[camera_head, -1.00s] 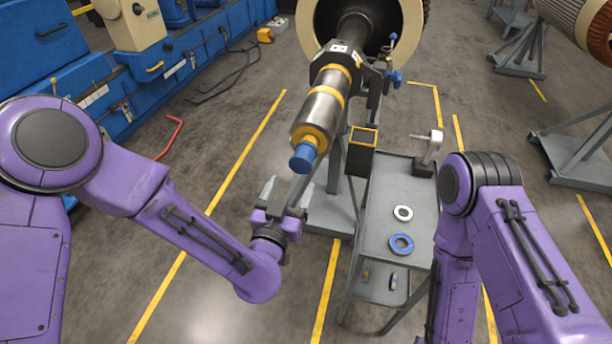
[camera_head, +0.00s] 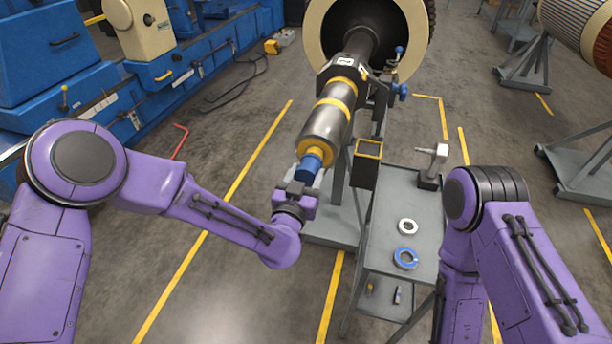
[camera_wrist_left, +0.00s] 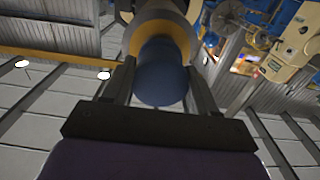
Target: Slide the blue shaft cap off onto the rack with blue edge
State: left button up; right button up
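The blue shaft cap (camera_head: 309,167) sits on the lower front end of the tilted shaft (camera_head: 327,124), against its yellow collar. My left gripper (camera_head: 304,180) is just below the cap in the head view. In the left wrist view its two fingers stand on either side of the cap (camera_wrist_left: 161,78), with the gripper open and narrow gaps seeming to show beside the cap. The fingertips are hard to make out in the head view. My right gripper is out of view. I cannot make out a rack with a blue edge.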

pick_arm(q)
jog(key=shift+r, duration=0.15)
jog(key=shift+v, duration=4)
